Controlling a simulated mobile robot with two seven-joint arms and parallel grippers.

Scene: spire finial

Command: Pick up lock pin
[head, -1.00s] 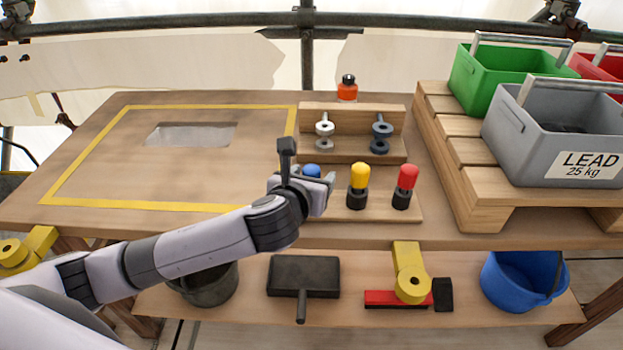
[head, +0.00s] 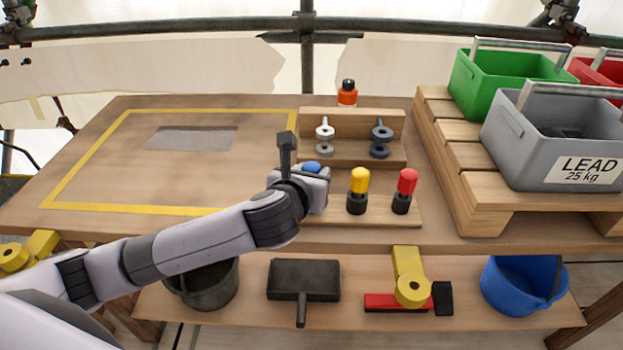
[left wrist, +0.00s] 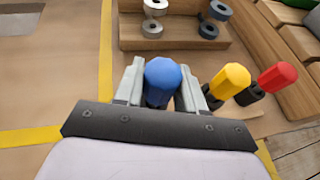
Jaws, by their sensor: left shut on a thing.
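A blue-topped piece (head: 312,166) stands at the left end of a row on the wooden stand; its blue faceted head (left wrist: 163,76) also shows in the left wrist view. Its lower part is mostly hidden by my gripper. My left gripper (head: 318,173) is shut on it, with one finger on each side of the blue head. A yellow-topped piece (head: 359,182) and a red-topped piece (head: 405,182) with black lower parts stand to its right. I cannot tell by looks which piece is called the lock pin. My right gripper is not in view.
Pale and dark ringed parts (head: 324,140) sit on the raised back step, with an orange bottle (head: 347,95) behind. A yellow-taped area (head: 110,155) with a grey patch lies left. A pallet (head: 480,190) with grey (head: 540,140) and green bins (head: 495,78) stands right.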

